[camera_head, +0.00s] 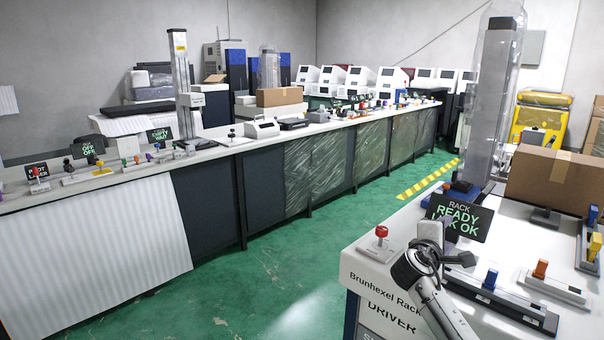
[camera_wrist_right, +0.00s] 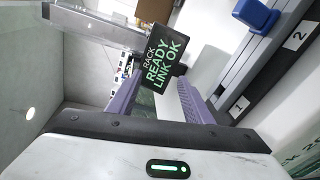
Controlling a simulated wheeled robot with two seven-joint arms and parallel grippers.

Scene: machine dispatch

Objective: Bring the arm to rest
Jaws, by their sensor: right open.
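My right arm comes in from the lower right in the head view. Its gripper (camera_head: 432,236) is above the front left part of the white rack bench (camera_head: 385,281), in front of the black sign reading "RACK READY LINK OK" (camera_head: 460,217). In the right wrist view, the two purple fingers of this gripper (camera_wrist_right: 160,88) stand apart with nothing held between them. The sign (camera_wrist_right: 160,62) shows beyond the fingertips there. My left gripper is in neither view.
A cardboard box (camera_head: 553,180) stands behind. The green floor (camera_head: 290,265) left of the bench is clear.

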